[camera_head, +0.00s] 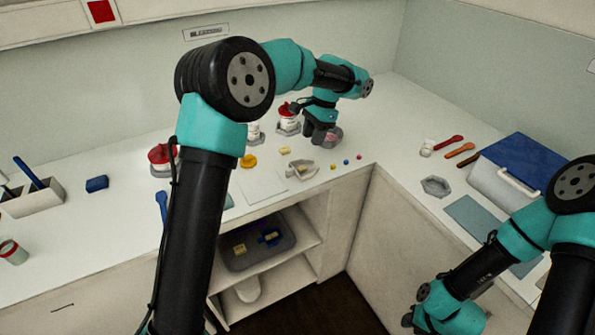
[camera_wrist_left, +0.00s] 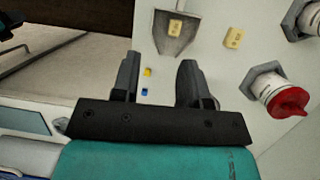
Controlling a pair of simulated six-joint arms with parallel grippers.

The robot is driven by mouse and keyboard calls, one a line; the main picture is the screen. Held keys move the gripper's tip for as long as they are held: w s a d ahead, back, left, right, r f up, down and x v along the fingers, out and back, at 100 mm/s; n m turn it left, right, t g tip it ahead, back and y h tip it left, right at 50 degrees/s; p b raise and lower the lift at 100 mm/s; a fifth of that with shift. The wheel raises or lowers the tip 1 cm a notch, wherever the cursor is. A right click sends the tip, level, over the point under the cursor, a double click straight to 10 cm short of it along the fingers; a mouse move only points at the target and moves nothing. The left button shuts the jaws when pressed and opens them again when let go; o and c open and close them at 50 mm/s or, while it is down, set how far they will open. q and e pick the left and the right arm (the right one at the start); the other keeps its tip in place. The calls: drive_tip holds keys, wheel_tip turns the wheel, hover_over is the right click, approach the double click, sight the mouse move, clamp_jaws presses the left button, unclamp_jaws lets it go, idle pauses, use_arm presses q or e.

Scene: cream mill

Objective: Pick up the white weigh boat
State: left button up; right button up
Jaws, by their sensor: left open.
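A small pale boat-shaped dish (camera_head: 302,169), which looks like the weigh boat, lies on the white counter near its front edge. It seems to hold a small yellow block, and it also shows as a greyish tapered dish (camera_wrist_left: 176,45) at the top of the left wrist view. My left gripper (camera_head: 320,138) is above the counter, behind and to the right of the dish in the head view. Its two fingers (camera_wrist_left: 158,82) are apart with nothing between them. My right arm is at lower right; its fingertips are not visible.
Red-capped jars (camera_head: 288,118) (camera_wrist_left: 287,100) stand in grey hexagonal holders. Small coloured beads (camera_head: 346,162) and a yellow block (camera_wrist_left: 233,37) lie near the dish. A blue-lidded box (camera_head: 522,162) and an empty grey holder (camera_head: 436,187) are on the right counter. An open shelf is below.

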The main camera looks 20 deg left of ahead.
use_arm(q)
drive_tip(key=r, duration=0.1)
drive_tip(key=a+r, duration=0.1)
drive_tip(key=a+r+y, duration=0.1)
drive_tip(key=shift+w+r, duration=0.15)
drive_tip(key=shift+w, duration=0.1)
approach(288, 170)
drive_tip(key=x, duration=0.5)
drive_tip(key=shift+d, duration=0.1)
drive_tip(key=shift+x, duration=2.6)
drive_tip(key=shift+w, duration=0.15)
